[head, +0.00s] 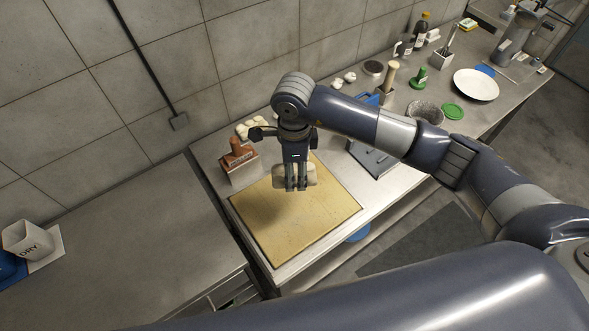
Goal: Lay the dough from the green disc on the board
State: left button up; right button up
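The wooden board (335,210) lies on the steel counter in the middle of the head view. My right gripper (297,187) comes in from the right and points down over the board's back half. It appears shut on a pale lump of dough (310,174), which shows on both sides of the fingers. The dough is just above or touching the board; I cannot tell which. The green disc (453,111) lies farther right beside a grey stone bowl, and no dough shows on it. My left gripper is not in view.
A reddish-brown item in a light box (240,167) stands at the board's back left corner. Pale lumps (252,128) lie behind it. A grey bowl (427,112), white plate (476,84) and bottles (420,32) stand right. The board's front half is clear.

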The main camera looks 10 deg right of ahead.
jog(key=b, duration=0.5)
send_over(294, 203)
notch_tip(294, 203, down, 6)
notch_tip(294, 203, down, 7)
jog(key=b, duration=0.7)
jog(key=shift+r, duration=0.15)
jog(key=shift+b, duration=0.5)
dwell(1.4)
jog(key=shift+f+b, duration=0.6)
jog(key=shift+b, duration=0.55)
dwell(1.9)
jog(key=o, duration=1.2)
jog(key=o, duration=0.6)
